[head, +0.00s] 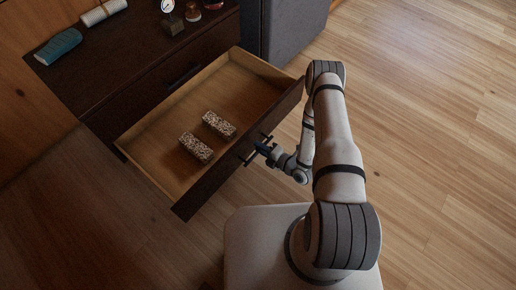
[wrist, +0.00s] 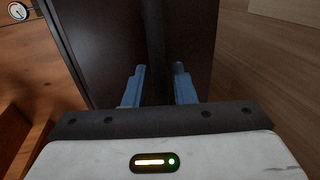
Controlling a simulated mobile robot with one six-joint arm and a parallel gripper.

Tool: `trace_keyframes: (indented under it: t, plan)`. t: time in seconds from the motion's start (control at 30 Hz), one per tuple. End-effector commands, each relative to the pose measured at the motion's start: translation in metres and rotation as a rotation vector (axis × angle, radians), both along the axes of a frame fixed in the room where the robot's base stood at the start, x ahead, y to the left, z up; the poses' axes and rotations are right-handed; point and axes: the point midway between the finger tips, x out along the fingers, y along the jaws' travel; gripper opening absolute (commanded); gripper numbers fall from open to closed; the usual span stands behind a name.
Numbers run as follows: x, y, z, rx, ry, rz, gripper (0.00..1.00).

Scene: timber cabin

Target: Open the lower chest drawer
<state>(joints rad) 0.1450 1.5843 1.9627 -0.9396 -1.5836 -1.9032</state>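The dark wooden chest (head: 112,80) stands at the upper left in the head view. Its lower drawer (head: 152,172) is pulled well out, showing a light wood inside. Two speckled blocks lie in it, one (head: 219,124) nearer the chest's right side and one (head: 196,147) closer to the front left. The dark bar handle (head: 247,158) is on the drawer front. My gripper (head: 264,149) is at this handle.
The upper drawer, with its own handle (head: 184,76), is shut. A teal case (head: 58,47), a pale roll (head: 103,11) and a small dial (head: 167,6) are on the chest top. A grey cabinet (head: 293,30) stands beside the chest. The wooden floor (head: 430,120) to the right is clear.

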Motion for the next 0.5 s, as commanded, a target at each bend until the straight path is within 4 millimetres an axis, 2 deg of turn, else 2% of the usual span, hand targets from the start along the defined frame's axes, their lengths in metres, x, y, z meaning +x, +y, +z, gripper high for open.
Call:
trace_keyframes:
  t: [0.33, 0.5]
  plan:
    - [-0.001, -0.001, 0.001, 0.0, 0.001, 0.0, 0.29]
    - [-0.012, -0.015, 0.006, 0.0, 0.003, -0.006, 0.29]
